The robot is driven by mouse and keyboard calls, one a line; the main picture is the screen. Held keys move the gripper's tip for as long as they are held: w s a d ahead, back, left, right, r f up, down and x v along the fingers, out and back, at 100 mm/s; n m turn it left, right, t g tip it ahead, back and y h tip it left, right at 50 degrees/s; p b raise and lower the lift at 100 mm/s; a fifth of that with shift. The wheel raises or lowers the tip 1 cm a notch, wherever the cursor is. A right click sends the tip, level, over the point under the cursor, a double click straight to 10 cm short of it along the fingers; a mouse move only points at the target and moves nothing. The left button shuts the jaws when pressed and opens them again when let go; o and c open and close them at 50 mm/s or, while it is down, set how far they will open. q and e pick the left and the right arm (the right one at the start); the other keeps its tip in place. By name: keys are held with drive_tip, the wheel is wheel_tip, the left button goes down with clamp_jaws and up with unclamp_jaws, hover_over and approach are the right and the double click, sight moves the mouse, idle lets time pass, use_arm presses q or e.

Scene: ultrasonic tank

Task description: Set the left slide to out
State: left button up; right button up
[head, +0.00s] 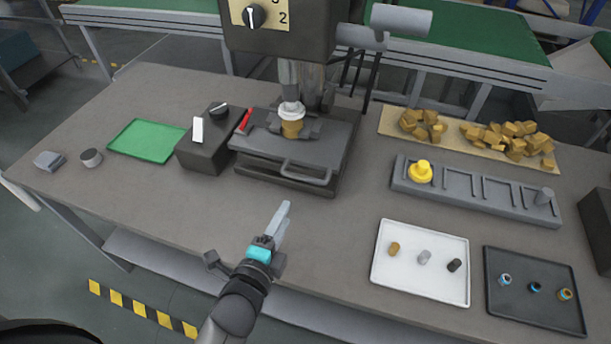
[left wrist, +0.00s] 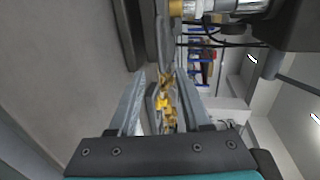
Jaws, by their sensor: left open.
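A dark grey slide plate (head: 295,148) with a bar handle (head: 306,173) on its front edge sits under the press-like machine (head: 285,35). A brass-coloured part (head: 291,128) stands on it, under the machine's white-collared spindle. I cannot tell from the picture how far the slide is out. My left gripper (head: 281,222) is above the bench, in front of and slightly left of the handle, apart from it. Its fingers are open and empty in the left wrist view (left wrist: 160,105). My right gripper is not in view.
A dark control box (head: 205,150) with a white switch and knob stands left of the slide, beside a green tray (head: 146,140). A grey rack (head: 470,192) with a yellow part, a white tray (head: 420,285) and a black tray (head: 535,310) lie right.

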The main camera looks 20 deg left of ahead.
sight(304, 176)
use_arm(q)
drive_tip(key=b+x, duration=0.1)
drive_tip(key=x, duration=1.3)
drive_tip(key=shift+w+f+b, duration=0.1)
drive_tip(key=shift+w+b, duration=0.25)
drive_tip(key=shift+b, duration=0.05)
clamp_jaws()
idle(0.9)
